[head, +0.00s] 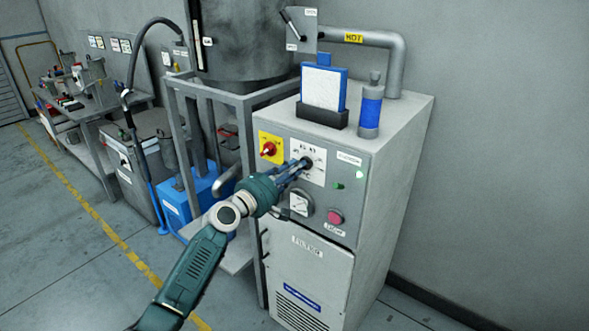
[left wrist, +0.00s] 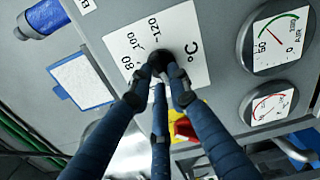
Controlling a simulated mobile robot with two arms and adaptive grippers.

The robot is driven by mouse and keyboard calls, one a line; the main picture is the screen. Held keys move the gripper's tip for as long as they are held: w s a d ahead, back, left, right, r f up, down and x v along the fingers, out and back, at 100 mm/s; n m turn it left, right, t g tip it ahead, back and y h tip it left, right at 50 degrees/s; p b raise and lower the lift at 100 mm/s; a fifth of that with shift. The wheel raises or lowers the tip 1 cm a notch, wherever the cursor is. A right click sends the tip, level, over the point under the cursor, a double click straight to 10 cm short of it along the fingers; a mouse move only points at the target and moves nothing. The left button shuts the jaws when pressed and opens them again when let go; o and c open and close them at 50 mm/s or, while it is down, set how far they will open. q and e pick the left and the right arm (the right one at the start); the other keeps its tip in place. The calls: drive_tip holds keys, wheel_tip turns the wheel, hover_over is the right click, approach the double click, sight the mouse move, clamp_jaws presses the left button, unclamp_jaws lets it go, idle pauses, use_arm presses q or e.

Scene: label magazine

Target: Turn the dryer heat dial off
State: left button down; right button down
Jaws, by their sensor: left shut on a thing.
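The dryer heat dial is a dark knob (left wrist: 161,57) on a white scale plate (head: 309,152) on the front of the grey dryer cabinet (head: 389,146). In the left wrist view the plate reads 80, 100, 120 and °C. My left gripper (left wrist: 162,84) has its dark blue fingers closed around the knob. In the head view the left gripper (head: 303,164) reaches in from the left, and its fingertips meet the plate. The fingers hide much of the knob, so I cannot tell where it points. My right gripper is in neither view.
A red switch on a yellow plate (head: 264,139) is close left of the dial. A round gauge (head: 301,205) and a red button (head: 336,217) are below it. A pipe (head: 373,37) labelled HOT runs above. A blue-framed panel (head: 337,75) and blue cylinder (head: 370,106) stand on top.

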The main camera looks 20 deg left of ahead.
use_arm(q)
drive_tip(key=c, duration=1.6)
unclamp_jaws()
drive_tip(key=shift+c, duration=0.2)
drive_tip(key=v, duration=1.2)
